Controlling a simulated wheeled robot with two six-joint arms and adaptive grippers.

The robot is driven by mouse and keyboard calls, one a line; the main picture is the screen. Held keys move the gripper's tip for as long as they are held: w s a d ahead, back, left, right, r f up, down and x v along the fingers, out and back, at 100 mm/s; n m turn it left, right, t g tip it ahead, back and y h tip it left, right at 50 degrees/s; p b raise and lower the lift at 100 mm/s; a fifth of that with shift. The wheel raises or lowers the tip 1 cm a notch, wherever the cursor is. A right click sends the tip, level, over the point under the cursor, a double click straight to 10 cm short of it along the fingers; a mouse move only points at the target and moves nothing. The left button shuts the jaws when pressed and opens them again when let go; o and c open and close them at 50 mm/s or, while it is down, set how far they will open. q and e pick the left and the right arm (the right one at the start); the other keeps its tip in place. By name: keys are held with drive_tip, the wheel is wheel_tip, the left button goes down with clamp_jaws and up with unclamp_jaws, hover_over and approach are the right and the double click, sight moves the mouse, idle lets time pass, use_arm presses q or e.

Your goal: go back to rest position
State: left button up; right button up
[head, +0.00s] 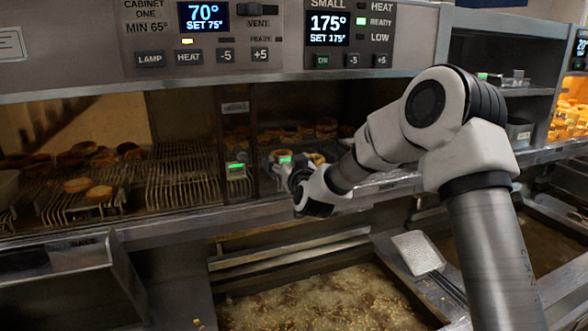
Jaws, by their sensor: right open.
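My right arm comes in from the lower right, bends at its top, and reaches left and down. My right gripper (301,188) is at its end, small and dark, in front of the warming cabinet's lower ledge. It is open, and I see nothing held in it. It is above the back edge of the frying vat. My left gripper is not in view.
Round fried pieces (88,189) lie on wire racks (180,180) in the cabinet. A frying vat (320,298) holds bubbling oil. A perforated metal scoop (417,252) rests at the vat's right edge. A control panel (130,35) spans the top.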

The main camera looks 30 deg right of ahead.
drive_tip(key=v, duration=0.9)
drive_tip(key=shift+s, duration=0.3)
